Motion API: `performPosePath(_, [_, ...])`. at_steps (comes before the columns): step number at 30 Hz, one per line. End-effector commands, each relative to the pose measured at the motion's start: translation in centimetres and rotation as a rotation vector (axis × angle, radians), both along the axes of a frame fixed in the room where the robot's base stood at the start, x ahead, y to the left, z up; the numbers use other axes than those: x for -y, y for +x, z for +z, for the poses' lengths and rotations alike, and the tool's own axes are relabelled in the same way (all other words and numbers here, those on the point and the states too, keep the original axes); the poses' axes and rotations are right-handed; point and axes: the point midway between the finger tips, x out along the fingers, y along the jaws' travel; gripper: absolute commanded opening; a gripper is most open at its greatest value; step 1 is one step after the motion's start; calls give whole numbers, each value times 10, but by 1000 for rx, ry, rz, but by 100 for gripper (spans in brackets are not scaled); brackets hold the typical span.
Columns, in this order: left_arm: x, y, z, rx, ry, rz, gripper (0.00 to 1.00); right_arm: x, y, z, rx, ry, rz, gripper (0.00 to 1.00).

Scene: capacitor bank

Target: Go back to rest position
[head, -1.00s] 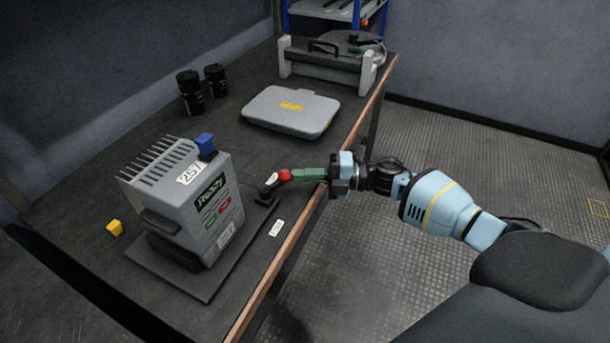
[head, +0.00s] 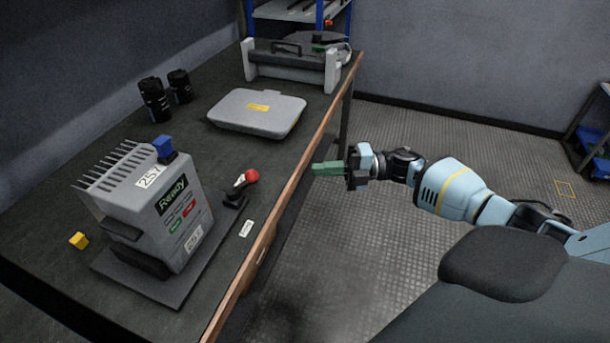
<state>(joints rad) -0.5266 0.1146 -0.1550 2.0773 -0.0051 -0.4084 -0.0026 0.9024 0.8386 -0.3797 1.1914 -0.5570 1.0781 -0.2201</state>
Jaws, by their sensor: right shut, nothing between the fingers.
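My right gripper (head: 328,169) has green fingers and is shut and empty. It is off the right edge of the workbench, apart from everything, with my blue arm reaching in from the right. The grey capacitor bank unit (head: 160,215) stands on the bench at the left, with a "Ready" label, a "257" tag and green and red buttons on its front. A lever with a red knob (head: 252,176) stands on the bench just right of the unit, left of my gripper. My left gripper is out of view.
The dark workbench (head: 120,135) has a wooden edge. On it are a grey case (head: 257,113), two black cylinders (head: 155,99), a yellow cube (head: 79,240) and a grey frame (head: 292,72). A blue cube (head: 163,147) sits on the unit. The floor (head: 420,270) right of the bench is clear.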

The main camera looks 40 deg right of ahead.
Motion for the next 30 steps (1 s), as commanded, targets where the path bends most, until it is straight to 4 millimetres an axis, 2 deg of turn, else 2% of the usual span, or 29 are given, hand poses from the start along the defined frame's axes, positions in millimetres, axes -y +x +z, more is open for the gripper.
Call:
performPosePath(6, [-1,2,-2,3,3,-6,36,12,-3,0,0,0,1,0])
performPosePath(24, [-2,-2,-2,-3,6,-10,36,11,-4,-1,-2,3,-1,0])
performPosePath(26, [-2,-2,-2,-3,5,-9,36,7,-5,-6,-13,14,-7,0])
performPosePath(29, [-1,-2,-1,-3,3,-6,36,-10,-13,-26,-59,66,-36,0])
performPosePath(30, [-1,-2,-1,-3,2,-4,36,-20,-19,-38,-91,97,-58,0])
